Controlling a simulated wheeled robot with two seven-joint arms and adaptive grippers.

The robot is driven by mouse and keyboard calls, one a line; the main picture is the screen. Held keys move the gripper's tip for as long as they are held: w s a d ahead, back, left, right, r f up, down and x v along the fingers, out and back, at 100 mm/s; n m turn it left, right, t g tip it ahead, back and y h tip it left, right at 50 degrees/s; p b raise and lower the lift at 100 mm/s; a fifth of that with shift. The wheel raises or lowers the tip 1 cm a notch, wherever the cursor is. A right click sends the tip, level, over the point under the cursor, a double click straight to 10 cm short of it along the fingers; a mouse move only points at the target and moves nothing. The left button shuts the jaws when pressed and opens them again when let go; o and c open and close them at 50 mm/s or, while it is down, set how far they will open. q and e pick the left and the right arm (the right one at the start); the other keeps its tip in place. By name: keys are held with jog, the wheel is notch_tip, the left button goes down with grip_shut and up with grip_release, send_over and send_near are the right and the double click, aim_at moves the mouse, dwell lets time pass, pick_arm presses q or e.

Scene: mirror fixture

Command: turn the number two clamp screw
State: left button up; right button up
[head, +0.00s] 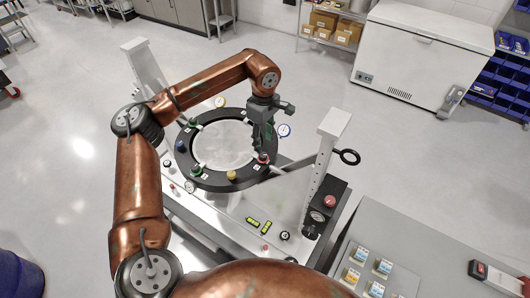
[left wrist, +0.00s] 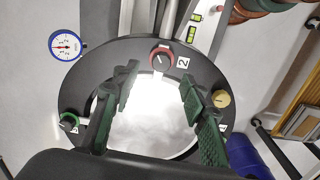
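The mirror fixture is a black ring (head: 211,183) around a round, pale mirror (head: 224,146), with coloured clamp screws on the ring. The number two clamp screw has a red collar and a dark knob (left wrist: 162,60), with a "2" label beside it in the left wrist view; a red screw (head: 262,158) also shows just below my gripper in the head view. My left gripper (head: 266,142) is over the ring's right side. In the left wrist view its green fingers (left wrist: 160,82) are spread and empty, with the screw beyond their tips, apart from them. My right gripper is out of view.
A yellow screw (left wrist: 221,99) and a green screw (left wrist: 69,121) sit on the ring either side. A dial gauge (left wrist: 66,45) stands outside the ring. White posts (head: 322,170) rise beside the fixture. A grey panel (head: 385,245) is at lower right.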

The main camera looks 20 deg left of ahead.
aim_at(263, 155)
pick_arm(q)
notch_tip(263, 155, down, 6)
jog(key=shift+s+a+r+p, duration=0.1)
jog(key=shift+s+a+p, duration=0.05)
jog(key=shift+p, duration=0.75)
jog(key=shift+f, duration=0.45)
jog(key=shift+c, duration=0.3)
jog(key=c, duration=0.5)
grip_shut()
